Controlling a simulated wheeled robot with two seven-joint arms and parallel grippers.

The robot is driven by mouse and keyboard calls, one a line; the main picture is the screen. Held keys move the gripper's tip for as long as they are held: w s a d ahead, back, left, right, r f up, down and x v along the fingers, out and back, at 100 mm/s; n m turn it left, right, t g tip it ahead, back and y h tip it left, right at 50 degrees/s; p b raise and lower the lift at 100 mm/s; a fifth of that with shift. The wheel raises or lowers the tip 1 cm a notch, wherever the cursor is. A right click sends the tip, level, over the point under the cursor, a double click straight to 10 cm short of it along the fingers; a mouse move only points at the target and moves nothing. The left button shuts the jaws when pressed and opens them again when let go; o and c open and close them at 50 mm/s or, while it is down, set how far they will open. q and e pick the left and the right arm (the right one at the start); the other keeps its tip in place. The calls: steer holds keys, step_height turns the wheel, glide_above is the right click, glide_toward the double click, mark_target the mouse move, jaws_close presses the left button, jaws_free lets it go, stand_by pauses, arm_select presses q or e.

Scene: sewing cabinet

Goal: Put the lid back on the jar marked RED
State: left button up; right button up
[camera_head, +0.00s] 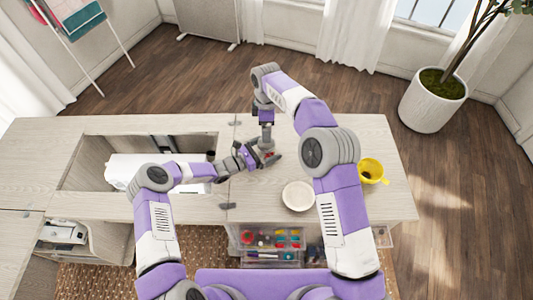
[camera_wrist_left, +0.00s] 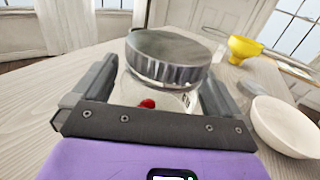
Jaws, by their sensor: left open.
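A clear jar (camera_wrist_left: 150,98) with something red in it stands between the fingers of my left gripper (camera_wrist_left: 155,95) in the left wrist view. A grey ribbed lid (camera_wrist_left: 168,55) is at the jar's mouth and looks tilted; I cannot tell whether it is seated. In the head view my left gripper (camera_head: 264,158) is open around the jar, which is mostly hidden there. My right arm reaches over from the right, and its hand (camera_head: 266,134) points down just above the jar. Its fingertips are not clear. I cannot read a RED mark on the jar.
A white bowl (camera_head: 298,195) and a yellow cup-like thing (camera_head: 371,170) stand on the table to the right. A white machine (camera_head: 125,170) lies in the cabinet opening at left. An open drawer of small coloured items (camera_head: 271,240) is at the front.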

mark_target(266, 151)
arm_select(q)
steer(key=c, duration=1.4)
jaws_close()
arm_select(e)
steer(key=shift+n, duration=0.3)
steer(key=n, duration=0.3)
steer(key=shift+n, duration=0.3)
steer(key=n, duration=0.4)
steer(key=shift+n, duration=0.4)
steer(key=shift+f, duration=4)
